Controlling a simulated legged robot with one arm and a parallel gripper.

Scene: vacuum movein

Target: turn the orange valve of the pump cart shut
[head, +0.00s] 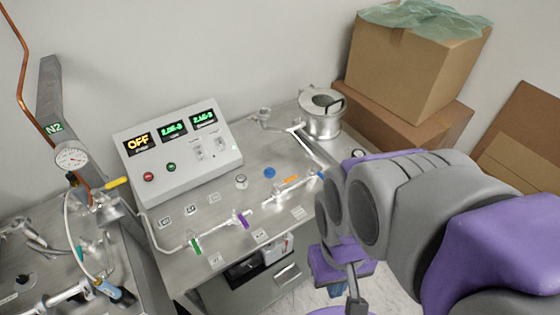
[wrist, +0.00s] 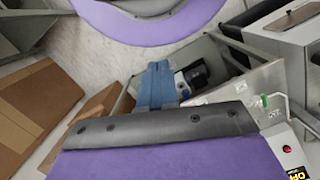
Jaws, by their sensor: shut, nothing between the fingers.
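The orange valve handle (head: 291,179) sits on the metal pipe line on top of the pump cart (head: 222,206) in the head view. It looks roughly in line with the pipe. My gripper shows in the wrist view as blue fingers (wrist: 156,86) beyond a dark bar; they are closed and empty. In the head view my arm hangs at the right, over the floor beside the cart, with the hand low and apart from the orange valve. The wrist view shows part of the cart at the right, but I cannot make out the orange valve there.
The cart also bears a purple handle (head: 242,218), a green handle (head: 195,243), a blue knob (head: 269,172) and a control box (head: 178,158) reading OFF. A metal vessel (head: 322,116) stands at the back. Cardboard boxes (head: 415,65) fill the back right. Another bench with a gauge (head: 71,157) is left.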

